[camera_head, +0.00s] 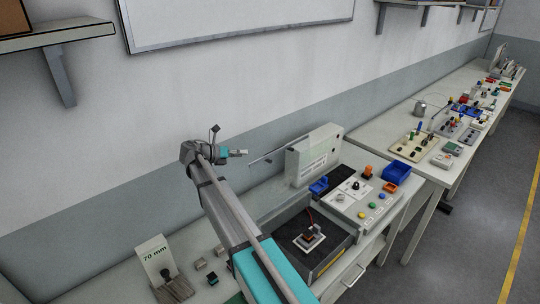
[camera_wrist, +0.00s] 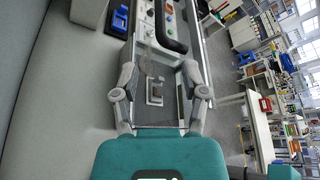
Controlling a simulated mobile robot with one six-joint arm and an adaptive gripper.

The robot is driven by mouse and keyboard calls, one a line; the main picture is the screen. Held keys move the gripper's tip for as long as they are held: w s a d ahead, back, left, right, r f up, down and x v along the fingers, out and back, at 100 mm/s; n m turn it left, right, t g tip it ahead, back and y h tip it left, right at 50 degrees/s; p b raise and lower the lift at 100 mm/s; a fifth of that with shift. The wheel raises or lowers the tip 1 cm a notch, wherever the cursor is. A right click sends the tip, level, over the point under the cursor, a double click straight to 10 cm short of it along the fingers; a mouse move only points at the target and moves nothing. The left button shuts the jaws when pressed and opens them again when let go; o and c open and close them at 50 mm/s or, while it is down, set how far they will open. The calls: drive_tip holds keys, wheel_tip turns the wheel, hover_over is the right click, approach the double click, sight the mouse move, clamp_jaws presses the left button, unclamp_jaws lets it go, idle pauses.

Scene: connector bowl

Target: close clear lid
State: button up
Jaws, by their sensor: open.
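A grey open-topped box (camera_head: 345,241) stands on the bench in the head view, with a small device (camera_head: 309,241) on a white base inside. A thin bar (camera_head: 280,150) stands above the box's back side. It looks like the top edge or handle of the raised clear lid; the clear panel itself is hard to make out. In the wrist view a dark curved handle (camera_wrist: 162,28) lies beyond the fingertips. My gripper (camera_wrist: 160,68) is open and empty, with the device (camera_wrist: 155,92) visible between its fingers. In the head view my gripper (camera_head: 238,153) is left of the bar, apart from it.
A white upright panel (camera_head: 313,155) stands behind the box. To the right is a control panel with coloured buttons (camera_head: 373,204) and a blue bin (camera_head: 397,173). A "70 mm" card (camera_head: 154,258) and small blocks are at the left. A second bench (camera_head: 430,110) runs to the right.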

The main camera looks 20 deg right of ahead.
drive_tip(key=b+x, duration=0.4)
drive_tip(key=x, duration=0.9)
drive_tip(key=shift+d+f, duration=0.15)
drive_tip(key=shift+d, duration=0.1)
clamp_jaws()
